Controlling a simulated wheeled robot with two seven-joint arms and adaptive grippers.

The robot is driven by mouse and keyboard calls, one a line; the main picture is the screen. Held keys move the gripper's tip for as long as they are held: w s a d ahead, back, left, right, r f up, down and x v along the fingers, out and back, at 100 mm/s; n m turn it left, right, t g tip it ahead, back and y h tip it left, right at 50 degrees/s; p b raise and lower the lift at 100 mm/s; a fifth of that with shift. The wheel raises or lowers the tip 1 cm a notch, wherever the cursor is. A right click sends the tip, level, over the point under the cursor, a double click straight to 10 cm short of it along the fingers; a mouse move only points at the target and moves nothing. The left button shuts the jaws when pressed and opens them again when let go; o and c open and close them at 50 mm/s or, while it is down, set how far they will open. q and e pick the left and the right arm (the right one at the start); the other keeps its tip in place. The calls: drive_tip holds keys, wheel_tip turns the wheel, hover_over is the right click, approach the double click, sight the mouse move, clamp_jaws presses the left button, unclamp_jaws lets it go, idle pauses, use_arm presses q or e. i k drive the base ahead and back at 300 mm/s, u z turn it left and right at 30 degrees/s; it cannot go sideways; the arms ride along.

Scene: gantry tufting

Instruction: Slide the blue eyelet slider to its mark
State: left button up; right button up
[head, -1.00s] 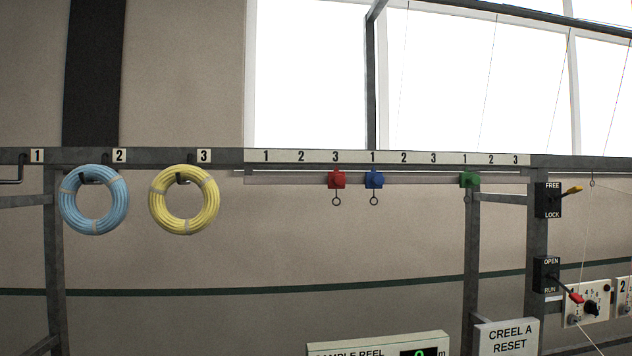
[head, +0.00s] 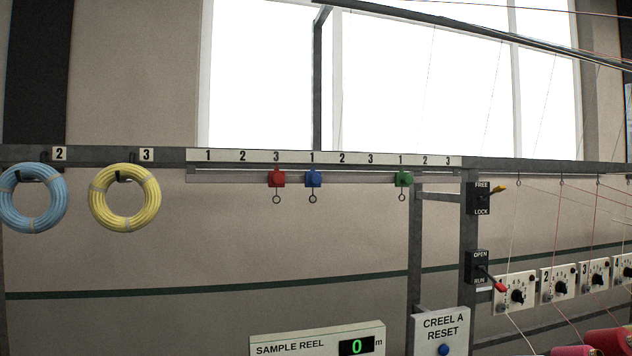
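The blue eyelet slider (head: 313,179) sits on the horizontal rail (head: 350,179) under the label strip (head: 325,157). It is below the "1" of the middle group of numbers, and its ring hangs beneath it. The red slider (head: 276,178) is just left of it, below a "3". The green slider (head: 403,178) is to the right, below the "1" of the right group. Neither of my grippers shows in the head view.
A blue coil (head: 33,212) and a yellow coil (head: 125,222) hang on hooks at left. Right of the rail are a FREE/LOCK lever (head: 480,198), an OPEN/RUN lever (head: 478,267) and several dials. A SAMPLE REEL display (head: 318,343) and CREEL A RESET panel (head: 441,328) stand below.

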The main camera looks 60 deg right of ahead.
sight(313, 178)
drive_tip(key=k, duration=0.45)
drive_tip(key=z, duration=0.8)
